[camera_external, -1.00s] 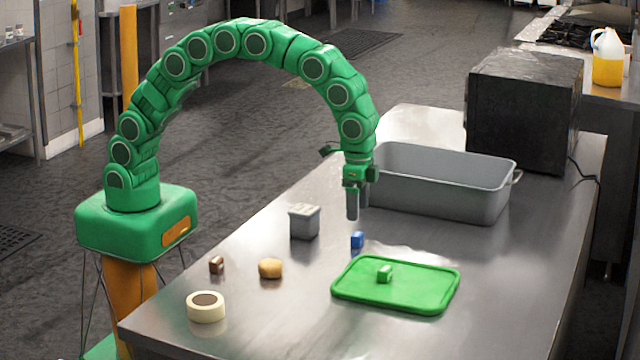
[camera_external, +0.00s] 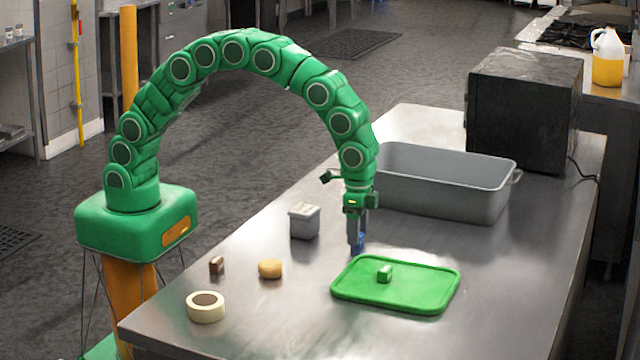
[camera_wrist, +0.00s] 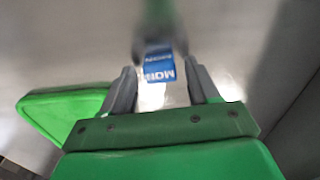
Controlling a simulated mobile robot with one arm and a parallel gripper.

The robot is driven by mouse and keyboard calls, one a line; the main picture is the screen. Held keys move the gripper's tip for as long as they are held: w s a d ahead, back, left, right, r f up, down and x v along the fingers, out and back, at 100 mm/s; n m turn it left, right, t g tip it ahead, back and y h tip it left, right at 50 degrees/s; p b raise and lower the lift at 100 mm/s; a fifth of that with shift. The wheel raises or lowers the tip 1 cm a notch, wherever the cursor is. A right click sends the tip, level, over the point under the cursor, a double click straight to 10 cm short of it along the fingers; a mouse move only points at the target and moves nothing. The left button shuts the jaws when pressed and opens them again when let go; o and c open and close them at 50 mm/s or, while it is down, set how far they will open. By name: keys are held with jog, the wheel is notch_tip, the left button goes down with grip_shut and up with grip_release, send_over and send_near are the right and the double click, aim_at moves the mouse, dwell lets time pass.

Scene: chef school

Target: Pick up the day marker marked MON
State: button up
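The blue day marker (camera_wrist: 158,70) shows white lettering that reads MON in the wrist view. It sits on the steel table, and in the external view the marker (camera_external: 359,246) is partly hidden by my fingers. My gripper (camera_external: 356,244) points straight down over it. In the wrist view my gripper (camera_wrist: 162,80) is open, with its two grey fingers apart. The marker lies between and just beyond the fingertips, with a gap on each side; I see no contact.
A green tray (camera_external: 430,300) with a small green block (camera_external: 385,273) lies close in front. A grey lidded box (camera_external: 304,221) stands left, a large grey bin (camera_external: 440,190) behind. A bread roll (camera_external: 270,268), brown block (camera_external: 216,265) and tape roll (camera_external: 206,307) lie left.

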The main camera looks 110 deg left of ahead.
jog(key=c, duration=0.9)
